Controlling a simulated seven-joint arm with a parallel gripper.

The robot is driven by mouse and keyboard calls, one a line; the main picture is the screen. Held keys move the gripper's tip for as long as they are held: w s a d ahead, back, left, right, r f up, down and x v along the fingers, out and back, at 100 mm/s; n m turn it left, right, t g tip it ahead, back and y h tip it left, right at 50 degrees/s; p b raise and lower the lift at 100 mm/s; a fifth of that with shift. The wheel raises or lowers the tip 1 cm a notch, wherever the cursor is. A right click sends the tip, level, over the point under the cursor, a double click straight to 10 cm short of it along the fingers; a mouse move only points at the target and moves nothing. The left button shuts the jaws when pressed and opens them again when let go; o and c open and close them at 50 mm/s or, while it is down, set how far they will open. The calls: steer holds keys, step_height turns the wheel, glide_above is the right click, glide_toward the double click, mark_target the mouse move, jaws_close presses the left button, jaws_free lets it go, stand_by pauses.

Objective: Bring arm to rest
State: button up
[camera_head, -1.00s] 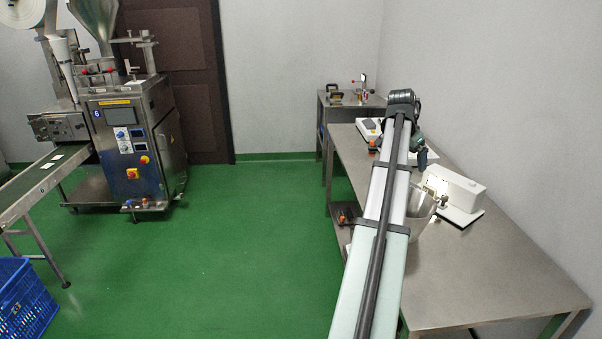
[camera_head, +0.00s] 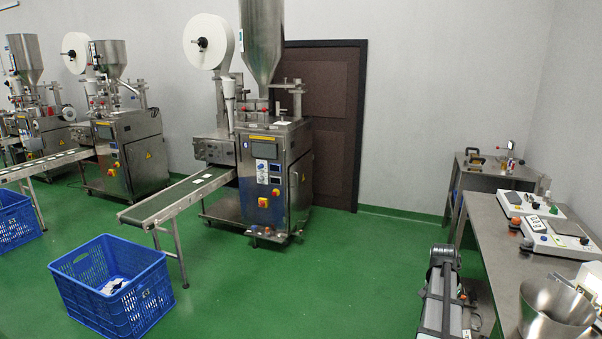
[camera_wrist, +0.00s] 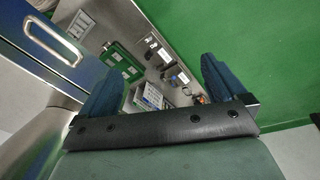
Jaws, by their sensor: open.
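My gripper (camera_wrist: 158,88) shows in the wrist view with its two dark blue fingers spread apart and nothing between them. Beyond the fingers, the wrist view shows a metal surface with several small items on it, too small and tilted to name surely. In the head view my arm is at the lower right, beside the left edge of the steel table (camera_head: 502,268). The fingers themselves are hidden in the head view.
A packing machine (camera_head: 272,180) with a conveyor (camera_head: 165,205) stands centre-left. A blue crate (camera_head: 115,300) sits on the green floor (camera_head: 320,285). The floor between is open.

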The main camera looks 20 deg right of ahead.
steer(key=a+f+n+g+y, duration=0.1)
steer(key=a+f+n, duration=0.3)
steer(key=a+f, duration=1)
steer(key=a+f+n+g+y, duration=0.1)
steer(key=a+f+n, duration=0.2)
steer(key=a+f, duration=1.1)
steer(key=s+a+f+n+g, duration=0.1)
steer(key=s+a+f+n, duration=0.15)
steer(key=s+a, duration=0.45)
steer(key=s+a+f+n+g, duration=0.1)
steer(key=s+a+f+n, duration=0.15)
steer(key=a, duration=0.85)
steer(key=s+a+f+n+g, duration=0.1)
steer(key=s+a+f, duration=0.1)
steer(key=s+a, duration=0.2)
steer(key=s+a+f+n, duration=0.1)
steer(key=s+a+f, duration=0.2)
steer(key=s, duration=0.7)
steer(key=shift+a+f+n+g, duration=0.15)
steer(key=shift+a+n+g, duration=0.2)
steer(key=shift+a, duration=0.35)
